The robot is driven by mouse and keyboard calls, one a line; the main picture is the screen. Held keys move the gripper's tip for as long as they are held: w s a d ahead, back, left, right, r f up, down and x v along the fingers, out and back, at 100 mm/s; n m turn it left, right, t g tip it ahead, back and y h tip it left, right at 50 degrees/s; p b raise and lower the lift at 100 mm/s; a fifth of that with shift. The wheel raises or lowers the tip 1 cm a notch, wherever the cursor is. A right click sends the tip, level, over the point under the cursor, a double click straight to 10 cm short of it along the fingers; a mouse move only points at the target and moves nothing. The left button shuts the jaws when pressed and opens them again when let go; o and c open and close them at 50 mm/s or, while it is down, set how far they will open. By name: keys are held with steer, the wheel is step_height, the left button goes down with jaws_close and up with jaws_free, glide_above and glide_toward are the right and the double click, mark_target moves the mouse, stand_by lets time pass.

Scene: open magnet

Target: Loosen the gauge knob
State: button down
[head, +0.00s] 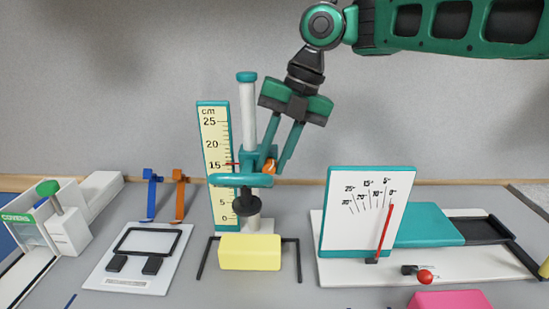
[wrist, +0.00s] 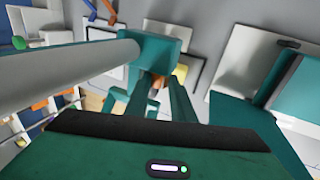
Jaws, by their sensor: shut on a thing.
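The gauge is a pale upright post (head: 248,135) with a teal cap beside a yellow cm ruler (head: 214,140). A teal slider (head: 238,181) sits on the post, with a red pointer near the 15 mark and a dark round part (head: 246,206) below. The small orange gauge knob (head: 269,167) is on the slider's right side. My gripper (head: 270,160) comes down from the upper right and is shut on the knob, with one finger on each side. In the wrist view the orange knob (wrist: 158,81) shows partly between the fingers; the fingers hide the rest.
A yellow block (head: 250,252) lies in front of the gauge, by a dark wire frame. A white dial board (head: 366,212) with a red needle stands close at right. A framed plate (head: 140,262) and blue and orange stands (head: 179,196) are at left.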

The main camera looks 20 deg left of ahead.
stand_by(0.3)
steer(key=c, duration=1.5)
jaws_free()
steer(key=shift+v, duration=4)
steer(key=shift+w, duration=0.15)
